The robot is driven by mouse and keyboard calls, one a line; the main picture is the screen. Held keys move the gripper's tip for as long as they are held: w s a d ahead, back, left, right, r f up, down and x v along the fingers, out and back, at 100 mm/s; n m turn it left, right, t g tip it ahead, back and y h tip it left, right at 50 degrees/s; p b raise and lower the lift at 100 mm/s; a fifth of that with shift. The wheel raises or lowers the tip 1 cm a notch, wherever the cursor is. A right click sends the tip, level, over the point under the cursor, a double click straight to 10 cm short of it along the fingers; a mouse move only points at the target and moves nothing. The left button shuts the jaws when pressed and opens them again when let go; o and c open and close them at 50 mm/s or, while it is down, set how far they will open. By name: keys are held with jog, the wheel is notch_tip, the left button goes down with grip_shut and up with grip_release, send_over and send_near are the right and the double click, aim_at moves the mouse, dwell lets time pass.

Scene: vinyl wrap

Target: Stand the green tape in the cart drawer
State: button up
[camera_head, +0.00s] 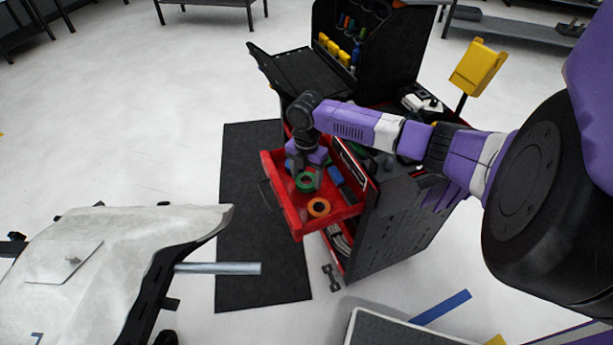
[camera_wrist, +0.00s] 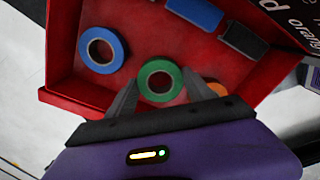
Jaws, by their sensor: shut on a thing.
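The green tape (camera_head: 305,182) is a ring with a white core, at my gripper (camera_head: 304,174) over the open red drawer (camera_head: 294,216) of the cart. In the wrist view the green tape (camera_wrist: 160,81) sits between the two grey fingers of my gripper (camera_wrist: 166,98), which are shut on it. Its open hole faces the wrist camera. The red drawer floor (camera_wrist: 150,38) shows behind it. I cannot tell whether the tape touches the floor.
An orange tape (camera_head: 319,207) lies in the drawer near its front right. A blue tape (camera_wrist: 100,50) and a blue box (camera_wrist: 196,12) are also in the drawer. The black cart (camera_head: 400,225) stands right of the drawer. A white panel (camera_head: 110,255) stands at left.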

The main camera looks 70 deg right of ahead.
jog(key=shift+a+f+b, duration=0.1)
jog(key=shift+f+b, duration=0.2)
jog(key=shift+f, duration=0.45)
